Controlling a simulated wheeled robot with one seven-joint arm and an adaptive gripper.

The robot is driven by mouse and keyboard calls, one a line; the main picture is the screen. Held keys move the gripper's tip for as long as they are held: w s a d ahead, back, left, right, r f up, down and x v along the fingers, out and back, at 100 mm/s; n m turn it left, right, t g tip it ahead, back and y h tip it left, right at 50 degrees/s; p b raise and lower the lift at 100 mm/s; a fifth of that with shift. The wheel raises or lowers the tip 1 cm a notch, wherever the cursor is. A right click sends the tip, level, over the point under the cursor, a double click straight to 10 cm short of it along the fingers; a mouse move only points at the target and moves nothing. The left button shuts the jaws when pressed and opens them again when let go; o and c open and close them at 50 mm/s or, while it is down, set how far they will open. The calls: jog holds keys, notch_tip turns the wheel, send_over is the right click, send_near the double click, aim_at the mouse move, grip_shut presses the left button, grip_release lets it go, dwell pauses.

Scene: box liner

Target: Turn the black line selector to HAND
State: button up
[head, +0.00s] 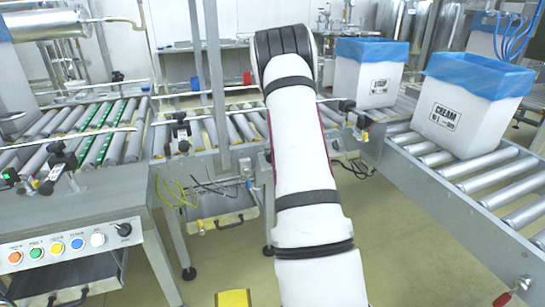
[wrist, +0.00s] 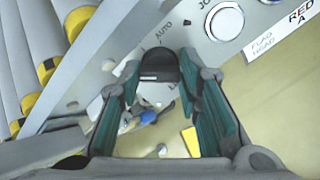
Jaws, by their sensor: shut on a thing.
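In the wrist view a black selector knob (wrist: 160,62) stands on a light grey panel with the printed word AUTO beside it. My gripper (wrist: 160,75) has its two green-padded fingers on either side of the knob and is shut on it. The word HAND is not readable in the wrist view, and I cannot tell which mark the knob points at. In the head view my arm reaches forward and my gripper is hidden. A black selector (head: 124,229) shows there on the left panel; I cannot tell if it is the same one.
A round pale button (wrist: 226,22) sits close to the knob, near a label with RED. Rollers with yellow ends (wrist: 76,20) run at the left. In the head view, blue-lined boxes (head: 370,75) stand on the right conveyor. The floor (head: 400,240) right of my arm is clear.

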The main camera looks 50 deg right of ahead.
jog(key=o, duration=0.9)
jog(key=shift+c, duration=0.2)
jog(key=shift+s+r, duration=0.1)
jog(key=v, duration=1.1)
jog(key=shift+s+a+r, duration=0.2)
jog(key=shift+a+r, duration=0.05)
